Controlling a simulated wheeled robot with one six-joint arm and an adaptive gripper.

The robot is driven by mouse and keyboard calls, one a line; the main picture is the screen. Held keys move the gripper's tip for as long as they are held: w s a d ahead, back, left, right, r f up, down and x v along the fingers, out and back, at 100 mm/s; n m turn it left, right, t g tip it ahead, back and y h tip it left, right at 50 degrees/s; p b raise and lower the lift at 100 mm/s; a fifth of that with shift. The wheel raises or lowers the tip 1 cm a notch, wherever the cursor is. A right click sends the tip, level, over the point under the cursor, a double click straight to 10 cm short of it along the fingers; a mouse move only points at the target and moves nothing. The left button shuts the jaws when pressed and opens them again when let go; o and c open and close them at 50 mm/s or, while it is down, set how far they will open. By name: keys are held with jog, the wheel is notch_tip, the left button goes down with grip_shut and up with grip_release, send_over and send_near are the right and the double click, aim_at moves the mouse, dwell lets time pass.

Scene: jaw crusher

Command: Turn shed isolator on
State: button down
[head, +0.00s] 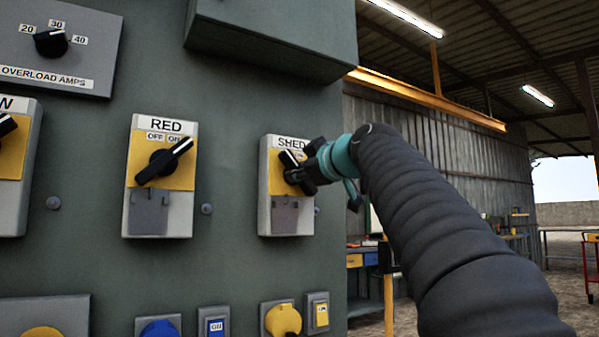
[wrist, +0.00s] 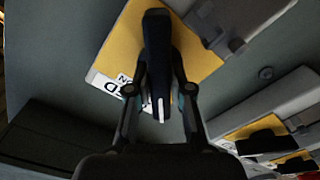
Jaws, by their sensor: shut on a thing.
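The SHED isolator (head: 286,219) is a pale box with a yellow plate, on the right of the grey panel in the head view. Its black rotary handle (head: 289,158) has a white pointer line tilted up and left, toward the OFF side. My gripper (head: 303,173) is at the handle, shut on it, and hides part of the plate and labels. In the wrist view the handle (wrist: 158,60) stands between the two fingers of my gripper (wrist: 158,88). The letters "ED" and "ON" show to the left of the handle there; the OFF label is hidden.
The RED isolator (head: 160,205) stands left of the SHED one, its handle tilted up and right toward ON. A grey box (head: 275,35) juts out above. Yellow and blue sockets (head: 283,320) sit below. Open shed space lies to the right.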

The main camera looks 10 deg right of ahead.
jog(key=m, duration=0.3)
jog(key=shift+d+m+p, duration=0.1)
jog(key=shift+m+p, duration=0.25)
jog(key=shift+m, duration=0.05)
jog(key=m+p, duration=0.1)
jog(key=m, duration=0.3)
jog(key=shift+r+m, duration=0.1)
jog(key=shift+m, duration=0.2)
jog(key=m+p, duration=0.1)
jog(key=m, duration=0.3)
jog(key=shift+d+m, duration=0.1)
jog(key=shift+m, duration=0.2)
jog(key=shift+w+d+m+p, duration=0.1)
jog(key=shift+m+p, duration=0.6)
jog(key=shift+m, duration=1.4)
jog(key=c, duration=1)
grip_release()
jog(key=shift+c, duration=0.2)
jog(key=v, duration=1.2)
